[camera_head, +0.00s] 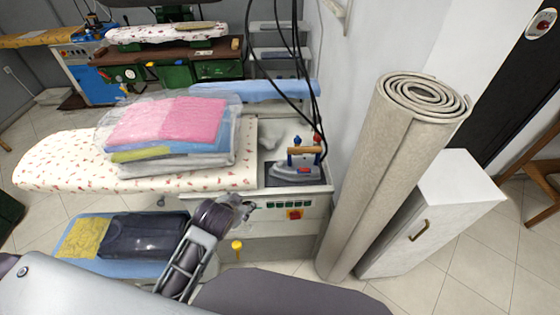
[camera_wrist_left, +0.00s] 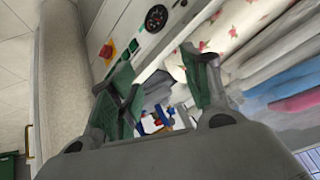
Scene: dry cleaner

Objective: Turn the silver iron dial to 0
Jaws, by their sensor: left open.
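A silver iron (camera_head: 295,173) with a wooden handle (camera_head: 304,150) and blue and red parts on top rests on a dark plate at the right end of the ironing table. Its dial is too small to make out. My left gripper (camera_head: 246,210) is in front of the table's control panel, to the left of and nearer than the iron, and does not touch it. In the left wrist view my left gripper (camera_wrist_left: 165,85) is open, its green-grey fingers spread and nothing held. My right gripper is not in view.
The panel has a red button (camera_head: 295,214), also in the left wrist view (camera_wrist_left: 107,52), and a round gauge (camera_wrist_left: 157,18). Bagged folded clothes (camera_head: 175,125) lie on the floral board (camera_head: 70,165). Black cables (camera_head: 309,70) hang near the iron. A rolled carpet (camera_head: 385,165) stands right.

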